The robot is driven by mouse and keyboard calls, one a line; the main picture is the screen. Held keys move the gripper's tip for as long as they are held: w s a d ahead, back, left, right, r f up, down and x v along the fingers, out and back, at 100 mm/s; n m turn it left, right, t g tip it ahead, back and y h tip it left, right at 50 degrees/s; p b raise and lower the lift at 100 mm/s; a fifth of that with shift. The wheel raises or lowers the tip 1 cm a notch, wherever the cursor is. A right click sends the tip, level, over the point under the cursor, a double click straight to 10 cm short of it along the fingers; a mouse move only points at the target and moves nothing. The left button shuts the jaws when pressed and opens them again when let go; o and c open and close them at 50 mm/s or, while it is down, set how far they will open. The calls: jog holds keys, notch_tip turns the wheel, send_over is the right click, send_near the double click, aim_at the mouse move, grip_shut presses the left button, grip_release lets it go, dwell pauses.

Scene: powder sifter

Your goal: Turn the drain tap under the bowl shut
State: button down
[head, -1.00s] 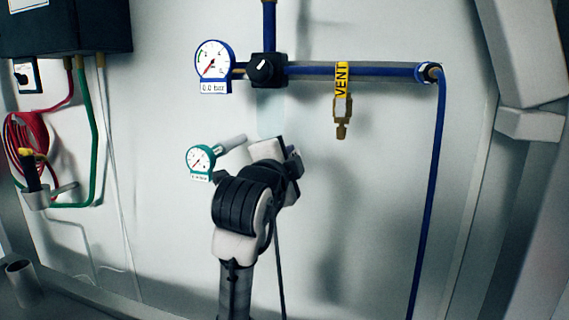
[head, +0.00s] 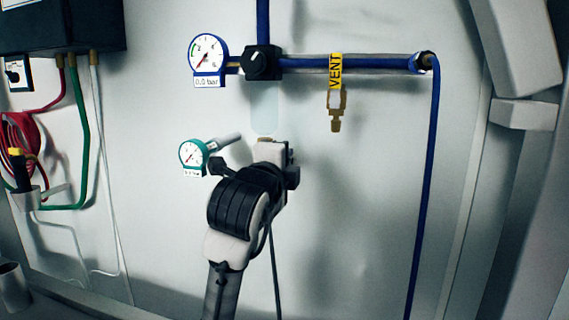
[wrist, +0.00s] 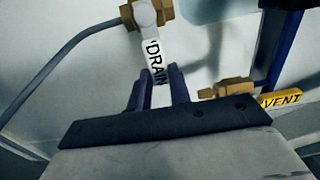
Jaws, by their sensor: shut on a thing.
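The drain tap shows at the top of the wrist view as a brass body (wrist: 152,10) with a white lever marked DRAIN (wrist: 153,50). My gripper (wrist: 157,80) is shut on the lever's free end, one dark finger on each side of it. In the head view the clear bowl (head: 264,108) hangs under the black regulator knob (head: 262,62). My gripper's white and black housing (head: 270,152) is just below the bowl.
A teal gauge (head: 192,155) and a grey tube (head: 224,141) sit left of my gripper. The brass vent valve (head: 335,112) with a yellow VENT tag (head: 336,71) hangs to the right from the blue pipe (head: 375,63). Red and green hoses are far left.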

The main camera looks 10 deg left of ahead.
jog(key=c, duration=1.3)
grip_release()
jog(key=s+b, duration=0.1)
jog(key=s, duration=0.6)
jog(key=s+b, duration=0.1)
jog(key=s, duration=0.6)
jog(key=shift+a, duration=0.2)
